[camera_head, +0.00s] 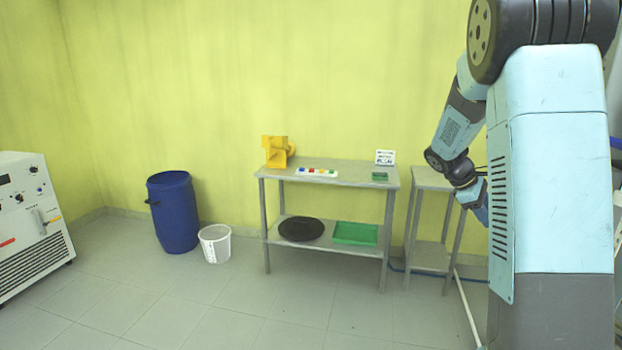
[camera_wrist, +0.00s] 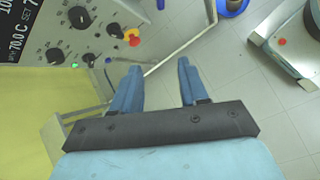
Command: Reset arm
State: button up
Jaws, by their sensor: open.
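My gripper (camera_wrist: 158,84) shows in the wrist view with its two blue fingers apart and nothing between them. In the head view my arm is folded at the right, and its end hangs in front of the small side table; the fingers are hard to make out there. In the wrist view a control panel (camera_wrist: 65,45) with black knobs, a digital display and a red-and-yellow button lies beyond the fingers at the upper left. The gripper appears apart from it.
A grey two-level table (camera_head: 340,172) holds a yellow object (camera_head: 277,151) and small items. The side table (camera_head: 432,180) stands right of it. A blue barrel (camera_head: 174,213), white bucket (camera_head: 215,244) and white machine (camera_head: 30,225) stand left. The front floor is clear.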

jog(key=s+a+r+m+t+y, duration=0.2)
jog(key=s+a+r+m, duration=0.1)
jog(key=s+a, duration=0.5)
jog(key=s+a+r+m+t+y, duration=0.2)
jog(key=s+a, duration=0.5)
jog(key=s, duration=0.4)
jog(key=s+a+r+m+t+y, duration=0.3)
jog(key=s+a+r+m+y, duration=0.1)
jog(key=s+a, duration=0.4)
jog(key=shift+s+a+r, duration=0.3)
jog(key=shift+s+r, duration=0.55)
jog(key=shift+s, duration=0.2)
